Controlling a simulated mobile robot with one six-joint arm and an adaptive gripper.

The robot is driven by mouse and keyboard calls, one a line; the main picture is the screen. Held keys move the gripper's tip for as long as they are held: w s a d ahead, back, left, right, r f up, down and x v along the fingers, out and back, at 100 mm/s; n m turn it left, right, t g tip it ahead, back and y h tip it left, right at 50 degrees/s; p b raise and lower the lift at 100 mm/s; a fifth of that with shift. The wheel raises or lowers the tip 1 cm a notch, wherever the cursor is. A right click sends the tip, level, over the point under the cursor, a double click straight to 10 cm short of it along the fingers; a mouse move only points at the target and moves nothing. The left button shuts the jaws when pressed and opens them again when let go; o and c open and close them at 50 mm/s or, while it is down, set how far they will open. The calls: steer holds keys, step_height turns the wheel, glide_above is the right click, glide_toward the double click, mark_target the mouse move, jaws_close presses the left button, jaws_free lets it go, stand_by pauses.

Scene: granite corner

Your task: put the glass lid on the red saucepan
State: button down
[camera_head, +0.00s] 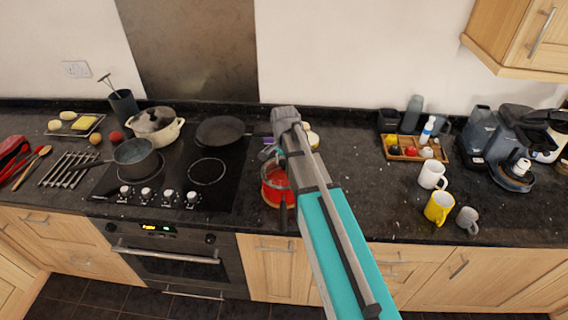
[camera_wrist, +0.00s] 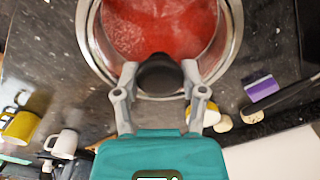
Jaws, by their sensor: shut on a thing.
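The red saucepan (camera_head: 272,192) stands on the dark counter just right of the hob, partly hidden behind my arm. The glass lid (camera_wrist: 160,25) has a steel rim and a black knob (camera_wrist: 158,72); it fills the top of the wrist view. Red shows through its glass, so it lies over the saucepan. Whether it rests on the rim or hangs slightly above, I cannot tell. My gripper (camera_wrist: 158,84) is shut on the black knob, one finger on each side. In the head view my arm hides most of the lid.
The hob (camera_head: 180,170) holds a frying pan (camera_head: 222,131), a grey saucepan (camera_head: 136,156) and a lidded cream pot (camera_head: 166,133). On the right are a white mug (camera_head: 432,176), a yellow mug (camera_head: 439,208) and a wooden tray (camera_head: 400,155). The counter between saucepan and mugs is mostly clear.

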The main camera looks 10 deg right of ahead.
steer(key=shift+f, duration=0.15)
stand_by(0.5)
steer(key=shift+c, duration=0.4)
jaws_free()
steer(key=shift+o, duration=0.4)
steer(key=shift+r+p, duration=3.35)
steer(key=shift+r, duration=0.2)
